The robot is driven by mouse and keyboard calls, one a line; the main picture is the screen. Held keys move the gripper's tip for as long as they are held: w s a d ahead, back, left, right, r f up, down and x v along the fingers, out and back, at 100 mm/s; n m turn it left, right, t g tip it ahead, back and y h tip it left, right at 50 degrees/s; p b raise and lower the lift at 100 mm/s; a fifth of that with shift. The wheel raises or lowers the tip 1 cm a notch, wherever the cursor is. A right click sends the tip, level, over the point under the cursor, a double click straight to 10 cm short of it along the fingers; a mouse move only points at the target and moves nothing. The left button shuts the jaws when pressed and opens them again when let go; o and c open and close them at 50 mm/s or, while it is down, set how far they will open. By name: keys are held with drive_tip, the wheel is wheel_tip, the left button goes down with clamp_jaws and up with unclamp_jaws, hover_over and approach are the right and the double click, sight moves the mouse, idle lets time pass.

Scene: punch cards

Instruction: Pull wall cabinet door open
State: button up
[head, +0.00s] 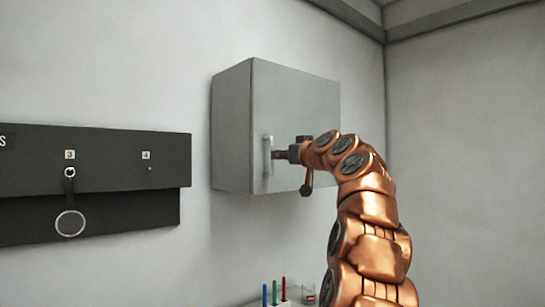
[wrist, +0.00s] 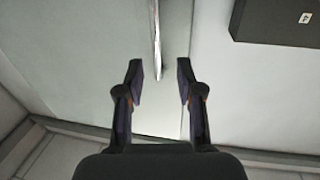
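The grey wall cabinet (head: 230,130) hangs on the wall in the head view, and its door (head: 305,100) looks closed. A pale vertical bar handle (head: 268,165) is on the door's left side. My gripper (head: 281,154) is right at the handle in the head view, with my copper arm reaching up from the lower right. In the wrist view my gripper (wrist: 159,72) is open. The handle (wrist: 156,40) shows edge-on, its end between the two fingertips, with gaps on both sides. The door (wrist: 90,70) fills the left of that view.
A dark board (head: 90,160) with numbered hooks and a hanging ring (head: 70,223) is on the wall left of the cabinet. Colored sticks (head: 274,292) and a small glass (head: 309,293) stand below. The wall on the right is bare.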

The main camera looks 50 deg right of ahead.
drive_tip(key=p, duration=0.4)
hover_over(272, 174)
drive_tip(key=shift+w+d+r, duration=0.1)
drive_tip(key=shift+w+d, duration=0.1)
drive_tip(key=shift+d, duration=0.05)
drive_tip(key=shift+c, duration=0.5)
clamp_jaws()
